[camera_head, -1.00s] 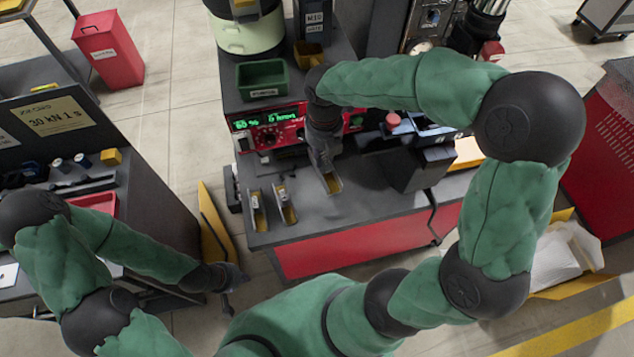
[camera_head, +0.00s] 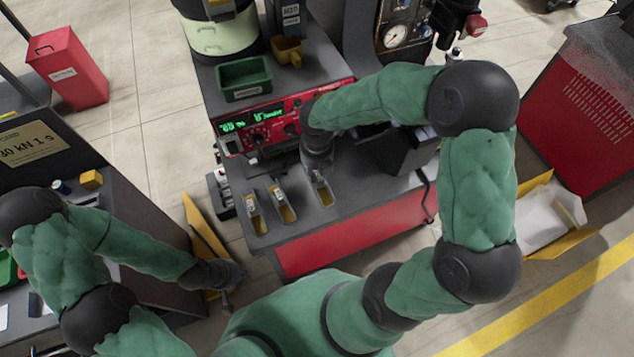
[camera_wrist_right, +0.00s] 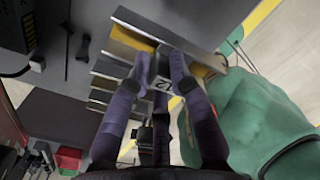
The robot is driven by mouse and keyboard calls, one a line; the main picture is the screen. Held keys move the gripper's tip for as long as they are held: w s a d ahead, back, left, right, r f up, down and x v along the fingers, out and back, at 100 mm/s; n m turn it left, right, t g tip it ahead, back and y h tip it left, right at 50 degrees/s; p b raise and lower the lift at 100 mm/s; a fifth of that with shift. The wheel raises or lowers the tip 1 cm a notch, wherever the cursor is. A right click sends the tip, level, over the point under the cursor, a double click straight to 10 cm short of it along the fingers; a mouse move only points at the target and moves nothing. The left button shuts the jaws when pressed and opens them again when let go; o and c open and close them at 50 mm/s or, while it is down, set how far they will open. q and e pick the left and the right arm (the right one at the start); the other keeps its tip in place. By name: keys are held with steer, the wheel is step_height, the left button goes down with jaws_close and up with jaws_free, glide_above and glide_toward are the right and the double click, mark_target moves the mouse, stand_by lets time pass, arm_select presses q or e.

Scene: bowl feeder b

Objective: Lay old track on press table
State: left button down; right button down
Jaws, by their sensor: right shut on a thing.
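Several metal-and-yellow tracks lie on the grey feeder table. In the head view I see a left one (camera_head: 254,222), a middle one (camera_head: 284,208) and a right one (camera_head: 324,196). My right gripper (camera_head: 318,174) is down at the right track. In the right wrist view its fingers (camera_wrist_right: 160,72) close around a grey block marked 12 (camera_wrist_right: 162,86) on the track (camera_wrist_right: 130,36); the fingers hide part of it. I cannot tell whether the track touches the table. My left gripper (camera_head: 226,290) hangs low at the left, apart from the tracks; its fingers are unclear.
A table with a "30 kN 1 s" sign (camera_head: 28,145) stands at the left, partly cut off. Behind the tracks are a red control panel (camera_head: 262,128), a green bin (camera_head: 244,80) and a small yellow bin (camera_head: 287,50). A yellow panel (camera_head: 205,228) stands between the tables.

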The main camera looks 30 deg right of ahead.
mark_target(317, 181)
steer(key=shift+f+b, duration=0.75)
steer(key=shift+f, duration=1.8)
steer(key=shift+f, duration=0.15)
steer(key=c, duration=1.1)
jaws_free()
step_height(317, 181, up, 12)
steer(key=p, duration=0.4)
